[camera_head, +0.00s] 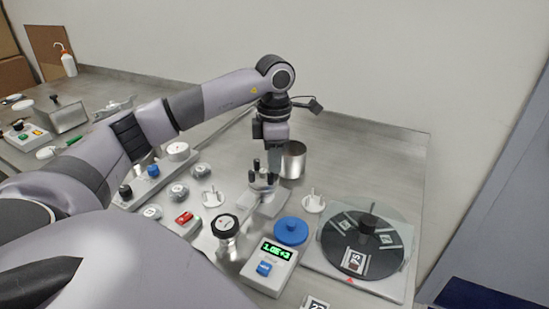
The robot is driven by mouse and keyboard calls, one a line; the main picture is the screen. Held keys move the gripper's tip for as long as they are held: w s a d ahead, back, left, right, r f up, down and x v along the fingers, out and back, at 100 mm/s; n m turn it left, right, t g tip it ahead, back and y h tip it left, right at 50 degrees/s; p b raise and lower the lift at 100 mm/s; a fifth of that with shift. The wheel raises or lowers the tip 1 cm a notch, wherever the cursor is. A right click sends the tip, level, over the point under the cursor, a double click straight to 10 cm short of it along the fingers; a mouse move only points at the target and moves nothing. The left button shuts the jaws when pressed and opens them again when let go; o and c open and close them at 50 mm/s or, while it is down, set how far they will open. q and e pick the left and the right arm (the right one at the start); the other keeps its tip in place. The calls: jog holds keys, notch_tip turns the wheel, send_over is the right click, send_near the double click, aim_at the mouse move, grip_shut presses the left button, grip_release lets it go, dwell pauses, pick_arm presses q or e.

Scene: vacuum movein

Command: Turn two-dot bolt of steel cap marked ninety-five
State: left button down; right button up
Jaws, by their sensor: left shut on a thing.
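My left gripper (273,172) reaches down from above over a small steel fitting (262,186) with dark upright bolts or knobs. It is shut on one of them, at the fitting's right side; the fingers hide the held part. Dots on the bolts and any marking on the fitting are too small to read. A black disc (343,262) on a square base at the right carries white labels; the front one seems to read 95, near a red pointer mark. My right gripper is not in view.
A steel cylinder (294,160) stands right behind the gripper. A meter with a green display (275,252), a blue disc (291,231), a black-rimmed gauge (226,227) and white-handled pieces (313,204) crowd the front. The back right of the steel table (375,165) is clear.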

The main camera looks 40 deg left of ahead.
pick_arm(q)
jog(key=c, duration=1.1)
grip_release()
jog(key=shift+r, duration=0.1)
jog(key=shift+r, duration=3.55)
